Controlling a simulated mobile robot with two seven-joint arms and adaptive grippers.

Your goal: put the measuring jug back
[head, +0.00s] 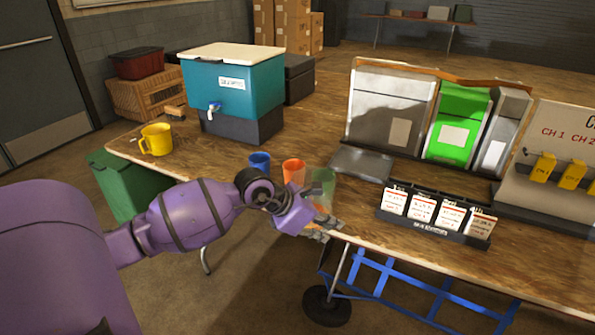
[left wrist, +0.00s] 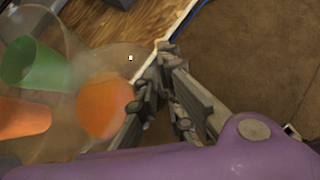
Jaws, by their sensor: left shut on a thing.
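A clear, see-through vessel, which I take for the measuring jug (head: 323,203), is at the table's front edge in the head view, with a green cup showing through it. In the left wrist view the jug (left wrist: 75,78) fills the upper left, with an orange round patch in it; I cannot tell whether this is liquid. My left gripper (head: 328,231) is shut on the jug at its near side; its fingers (left wrist: 166,75) show in the wrist view, but the exact grip is unclear. My right gripper is not in view.
A blue cup (head: 259,162) and an orange cup (head: 292,172) stand left of the jug. A yellow mug (head: 157,140) and a teal drink cooler (head: 233,95) are farther left. A metal tray (head: 360,163) and a card rack (head: 433,226) are to the right.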

